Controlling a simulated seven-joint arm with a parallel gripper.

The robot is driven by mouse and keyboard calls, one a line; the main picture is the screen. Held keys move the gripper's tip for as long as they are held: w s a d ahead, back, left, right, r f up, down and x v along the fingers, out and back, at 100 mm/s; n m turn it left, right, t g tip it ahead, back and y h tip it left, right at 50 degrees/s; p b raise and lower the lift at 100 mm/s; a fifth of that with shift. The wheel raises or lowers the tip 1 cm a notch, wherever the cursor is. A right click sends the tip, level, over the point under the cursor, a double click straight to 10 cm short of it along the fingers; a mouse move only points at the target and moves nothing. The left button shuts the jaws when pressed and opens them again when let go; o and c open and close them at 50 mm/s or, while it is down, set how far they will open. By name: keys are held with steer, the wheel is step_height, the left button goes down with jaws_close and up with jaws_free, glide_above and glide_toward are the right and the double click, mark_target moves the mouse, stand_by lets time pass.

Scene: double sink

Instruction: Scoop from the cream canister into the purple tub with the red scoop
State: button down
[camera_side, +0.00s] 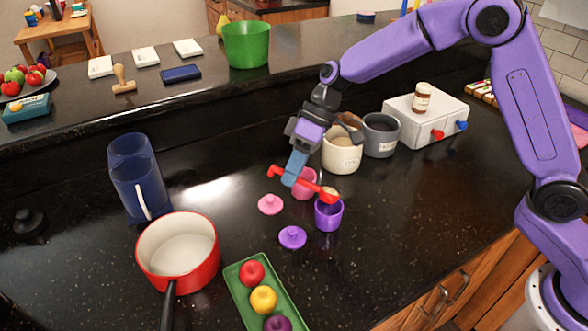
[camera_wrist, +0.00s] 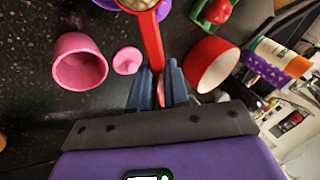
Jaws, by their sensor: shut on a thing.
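My gripper (camera_side: 295,168) is shut on the handle of the red scoop (camera_side: 306,184); the grip also shows in the wrist view (camera_wrist: 158,88). The scoop's bowl, holding pale contents, is over the purple tub (camera_side: 328,215) in the side view. I cannot tell whether bowl and tub touch. In the wrist view the bowl is at the top edge, with some purple behind it. The cream canister (camera_side: 341,157) stands behind the tub, its top partly hidden by my wrist. A purple lid (camera_side: 292,237) lies in front of the tub.
A pink tub (camera_side: 304,186) and pink lid (camera_side: 270,204) sit left of the purple tub. A grey canister (camera_side: 380,137) stands right of the cream one. A red pot (camera_side: 180,252), blue pitcher (camera_side: 137,176) and green tray (camera_side: 262,291) with fruit stand to the left and front.

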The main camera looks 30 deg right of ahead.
steer(key=g+y, duration=0.3)
steer(key=n+g+y, duration=0.1)
steer(key=g, duration=0.1)
steer(key=shift+f+y, duration=0.3)
stand_by(0.5)
steer(key=shift+r, duration=2)
